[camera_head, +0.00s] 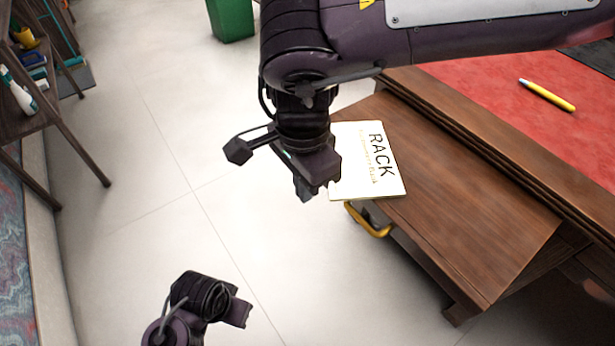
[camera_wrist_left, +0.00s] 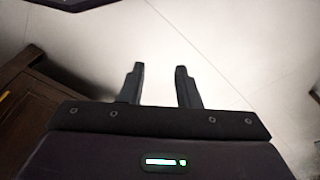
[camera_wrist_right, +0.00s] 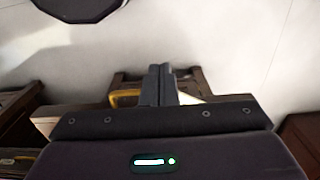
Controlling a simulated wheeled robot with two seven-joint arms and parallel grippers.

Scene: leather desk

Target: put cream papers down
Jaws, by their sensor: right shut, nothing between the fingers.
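The cream papers (camera_head: 376,180), a flat sheet or stack printed "RACK", lie on the left end of the brown wooden ledge (camera_head: 450,200) in the head view. Their left part is hidden behind my right gripper (camera_head: 312,192), so I cannot tell how far they overhang. My right gripper is shut and empty, just left of the papers; whether it touches them is unclear. Its fingers are together in the right wrist view (camera_wrist_right: 160,72). My left gripper is low over the floor in the head view, away from the papers. Its fingers are apart and empty in the left wrist view (camera_wrist_left: 160,72).
A yellow handle-like part (camera_head: 369,221) shows below the ledge's left end. The red leather desk top (camera_head: 480,90) with a yellow pen (camera_head: 547,95) is at the upper right. A green bin (camera_head: 231,18) stands at the back. Shelves (camera_head: 60,130) stand left; the floor between is clear.

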